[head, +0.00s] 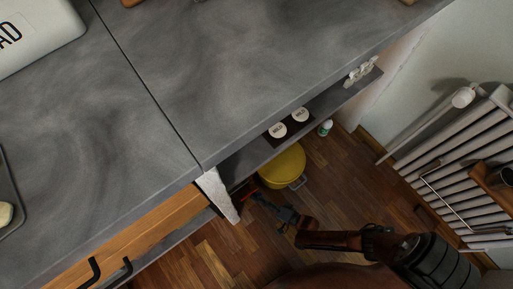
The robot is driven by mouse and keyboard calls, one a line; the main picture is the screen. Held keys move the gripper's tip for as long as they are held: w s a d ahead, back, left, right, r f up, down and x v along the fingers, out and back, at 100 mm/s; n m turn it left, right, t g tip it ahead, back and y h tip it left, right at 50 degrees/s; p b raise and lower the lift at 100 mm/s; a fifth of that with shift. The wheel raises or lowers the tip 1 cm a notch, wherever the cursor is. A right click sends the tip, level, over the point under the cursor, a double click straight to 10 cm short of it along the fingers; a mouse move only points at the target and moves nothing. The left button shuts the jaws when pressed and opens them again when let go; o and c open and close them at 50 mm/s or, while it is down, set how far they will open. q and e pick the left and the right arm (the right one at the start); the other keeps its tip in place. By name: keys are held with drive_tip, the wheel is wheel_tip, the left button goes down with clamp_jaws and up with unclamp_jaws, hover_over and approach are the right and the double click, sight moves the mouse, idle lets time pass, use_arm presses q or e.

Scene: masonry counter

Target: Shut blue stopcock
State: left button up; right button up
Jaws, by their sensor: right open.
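I cannot make out a blue stopcock in the head view. My right arm reaches in from the lower right, low down beside the counter. Its gripper (250,192) is small and dark, next to the white end of the counter's support and left of the yellow pot. It is open, and nothing shows between its fingers. Some small blue-grey and reddish parts show around the gripper, but they are too small to tell apart. My left gripper is out of view.
The grey counter (235,70) overhangs a lower shelf (250,160) holding two white-lidded jars (278,130). A yellow pot (283,165) stands below, near a small bottle (325,128). A white radiator (455,150) is at the right. Wooden floor (345,180) is clear between.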

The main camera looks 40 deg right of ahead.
drive_tip(key=v, duration=1.1)
drive_tip(key=shift+s, duration=0.2)
drive_tip(key=shift+d, duration=0.1)
